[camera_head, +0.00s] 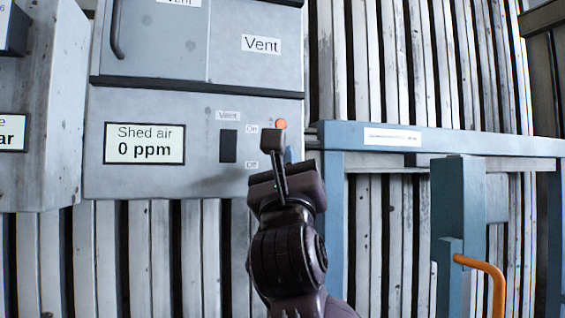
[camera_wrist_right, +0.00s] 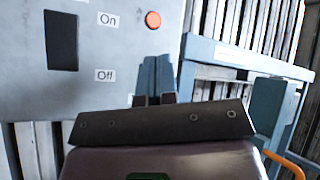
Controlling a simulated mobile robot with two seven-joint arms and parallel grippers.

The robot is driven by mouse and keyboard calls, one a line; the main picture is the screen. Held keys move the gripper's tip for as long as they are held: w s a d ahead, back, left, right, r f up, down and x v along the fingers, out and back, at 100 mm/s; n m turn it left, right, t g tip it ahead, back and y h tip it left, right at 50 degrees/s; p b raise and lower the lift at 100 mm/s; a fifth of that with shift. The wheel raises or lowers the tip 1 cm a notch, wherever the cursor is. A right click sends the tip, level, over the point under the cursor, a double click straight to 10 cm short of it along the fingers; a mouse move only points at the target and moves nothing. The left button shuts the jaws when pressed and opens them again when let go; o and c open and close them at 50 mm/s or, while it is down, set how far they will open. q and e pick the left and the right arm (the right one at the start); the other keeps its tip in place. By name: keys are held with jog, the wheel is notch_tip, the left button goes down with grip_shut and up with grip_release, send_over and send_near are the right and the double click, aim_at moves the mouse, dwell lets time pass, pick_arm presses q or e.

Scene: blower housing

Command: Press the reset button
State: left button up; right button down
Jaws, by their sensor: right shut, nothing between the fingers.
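A grey panel marked "Vent" (camera_head: 228,185) carries a small round orange-red button or lamp (camera_head: 281,123) near its right edge. No legible "Reset" label is beside it. It also shows at the top of the right wrist view (camera_wrist_right: 153,20). A black rectangular switch (camera_head: 228,146) with "On" and "Off" labels sits to its left. My right gripper (camera_head: 288,154) is shut and empty, in front of the panel's right edge. Its blue-grey fingertips also show in the wrist view (camera_wrist_right: 156,60), below the orange-red round piece and apart from it in the picture. My left gripper is not in view.
A "Shed air 0 ppm" display (camera_head: 145,165) is left of the switch. A cabinet with a "Vent" label (camera_head: 261,44) is above. A blue frame (camera_head: 350,137) stands right of the panel, with an orange handle (camera_head: 485,268) farther right. Slatted wall is behind.

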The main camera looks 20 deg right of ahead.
jog(key=shift+w+p, duration=0.45)
jog(key=shift+w, duration=0.45)
dwell(1.3)
jog(key=shift+s, duration=0.2)
jog(key=shift+s+p, duration=0.45)
jog(key=shift+s, duration=0.25)
jog(key=s, duration=0.5)
jog(key=shift+d+p, duration=0.1)
jog(key=shift+p, duration=0.25)
dwell(0.8)
